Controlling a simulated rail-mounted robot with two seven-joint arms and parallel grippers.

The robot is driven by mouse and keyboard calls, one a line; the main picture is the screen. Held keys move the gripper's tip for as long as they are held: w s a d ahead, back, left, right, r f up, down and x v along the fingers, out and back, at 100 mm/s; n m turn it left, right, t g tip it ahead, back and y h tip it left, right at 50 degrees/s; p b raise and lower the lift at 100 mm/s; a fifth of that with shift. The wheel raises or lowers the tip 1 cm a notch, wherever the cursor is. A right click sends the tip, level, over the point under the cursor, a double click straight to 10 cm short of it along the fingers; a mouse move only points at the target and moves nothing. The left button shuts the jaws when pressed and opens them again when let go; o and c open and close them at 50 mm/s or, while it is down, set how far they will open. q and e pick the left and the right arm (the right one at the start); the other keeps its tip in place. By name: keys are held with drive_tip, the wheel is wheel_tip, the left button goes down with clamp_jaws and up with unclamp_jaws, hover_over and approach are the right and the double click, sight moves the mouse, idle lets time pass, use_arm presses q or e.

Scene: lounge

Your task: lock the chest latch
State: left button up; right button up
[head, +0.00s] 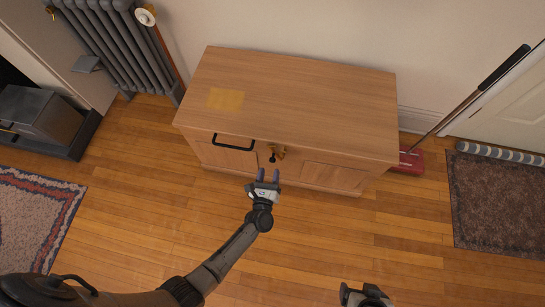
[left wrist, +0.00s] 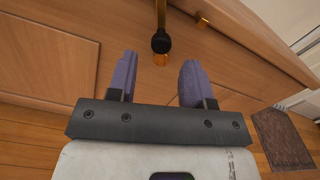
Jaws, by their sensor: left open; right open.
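A wooden chest (head: 300,95) stands closed against the wall in the head view. A brass latch (head: 277,151) with a dark knob (head: 272,158) sits on its front face, right of a black handle (head: 233,143). In the left wrist view the dark latch knob (left wrist: 161,43) hangs on a brass piece, just beyond and between my fingertips. My left gripper (head: 268,174) is open and empty in front of the latch, its purple fingers (left wrist: 155,75) pointing at the chest front. My right gripper (head: 365,290) is at the bottom edge of the head view, far from the chest, partly cut off.
A grey radiator (head: 120,45) stands left of the chest. A red-headed floor sweeper (head: 410,161) leans at its right. A brown mat (head: 497,203) and a patterned rug (head: 35,220) lie on the floor. Floor before the chest is clear.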

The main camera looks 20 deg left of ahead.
sight(273, 157)
use_arm(q)
drive_tip(key=shift+w+a+b, duration=0.2)
drive_tip(key=shift+w+b, duration=0.1)
drive_tip(key=shift+w, duration=0.85)
drive_tip(key=shift+w+a+b, duration=0.2)
drive_tip(key=shift+w+b, duration=0.15)
drive_tip(key=shift+w, duration=0.8)
drive_tip(key=shift+w+a+b, duration=0.2)
drive_tip(key=shift+w+b, duration=0.1)
drive_tip(key=shift+w, duration=0.85)
clamp_jaws()
